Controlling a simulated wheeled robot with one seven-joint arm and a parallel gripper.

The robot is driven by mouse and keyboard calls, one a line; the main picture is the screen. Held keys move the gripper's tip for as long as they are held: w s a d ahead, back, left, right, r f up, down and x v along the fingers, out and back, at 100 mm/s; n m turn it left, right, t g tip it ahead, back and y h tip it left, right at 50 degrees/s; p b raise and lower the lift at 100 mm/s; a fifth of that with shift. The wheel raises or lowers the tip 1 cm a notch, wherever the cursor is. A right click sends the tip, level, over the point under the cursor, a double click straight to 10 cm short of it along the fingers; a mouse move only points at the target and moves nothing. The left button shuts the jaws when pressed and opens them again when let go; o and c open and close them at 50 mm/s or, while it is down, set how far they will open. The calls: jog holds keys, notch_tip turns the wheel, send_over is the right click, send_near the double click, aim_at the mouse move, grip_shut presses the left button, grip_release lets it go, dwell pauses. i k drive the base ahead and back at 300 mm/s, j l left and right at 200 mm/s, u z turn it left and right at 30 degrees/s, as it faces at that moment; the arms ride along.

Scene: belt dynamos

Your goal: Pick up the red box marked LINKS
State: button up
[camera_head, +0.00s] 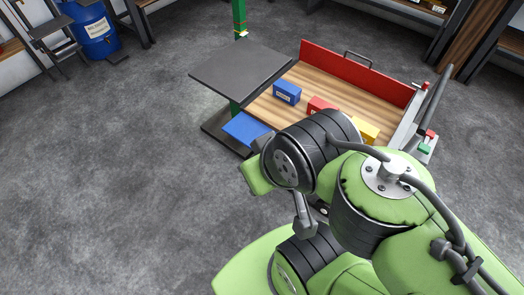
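The red box (321,103) sits on the wooden bed of a cart or bench, between a blue box and a yellow box. Its lower part is hidden behind my arm. A pale label shows at its edge, but I cannot read it. My green and black arm fills the lower right and stands between the camera and part of the bed. I cannot make out my gripper or its fingertips in this view.
A blue box (287,92) and a yellow box (364,131) share the wooden bed (345,85). A red back panel (360,73) rises behind. A dark square plate (240,72) overhangs the bed's left side. A blue barrel (93,32) stands far left. The left floor is clear.

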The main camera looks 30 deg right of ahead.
aim_at(316, 104)
jog(key=z, duration=1.5)
